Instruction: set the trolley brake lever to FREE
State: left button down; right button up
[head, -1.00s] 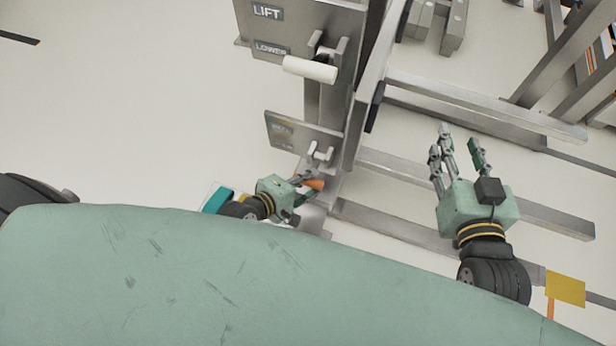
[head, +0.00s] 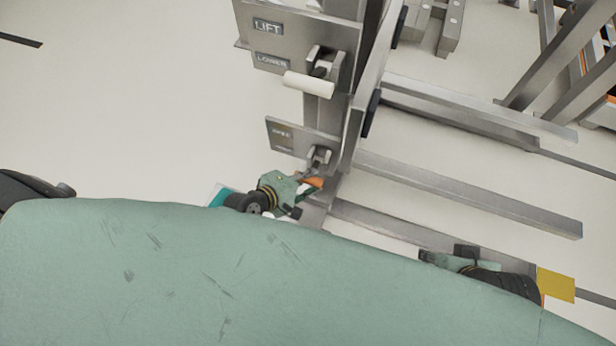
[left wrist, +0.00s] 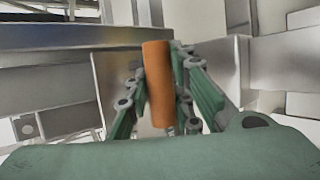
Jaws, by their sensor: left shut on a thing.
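The orange handle of the brake lever (left wrist: 158,85) stands nearly upright between the fingers of my left gripper (left wrist: 160,100) in the left wrist view. That gripper is shut on it. In the head view, the orange handle (head: 313,183) shows just below the small bracket of the brake plate (head: 290,140), with my left gripper (head: 302,187) around it from the left. The plate's small labels are too blurred to read surely. My right gripper (head: 440,259) is low at the right, seen nearly edge-on, and its finger opening cannot be made out.
Above the brake plate is a larger plate (head: 265,45) marked LIFT and LOWER, with a white-handled lever (head: 309,85). Steel trolley rails (head: 470,195) run to the right. Open pale floor (head: 130,110) lies at the left.

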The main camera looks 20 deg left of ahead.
dwell(0.8)
pick_arm(q)
jog(key=c, duration=1.5)
grip_release()
jog(key=shift+r, duration=0.1)
jog(key=shift+c, duration=0.2)
jog(key=v, duration=1.2)
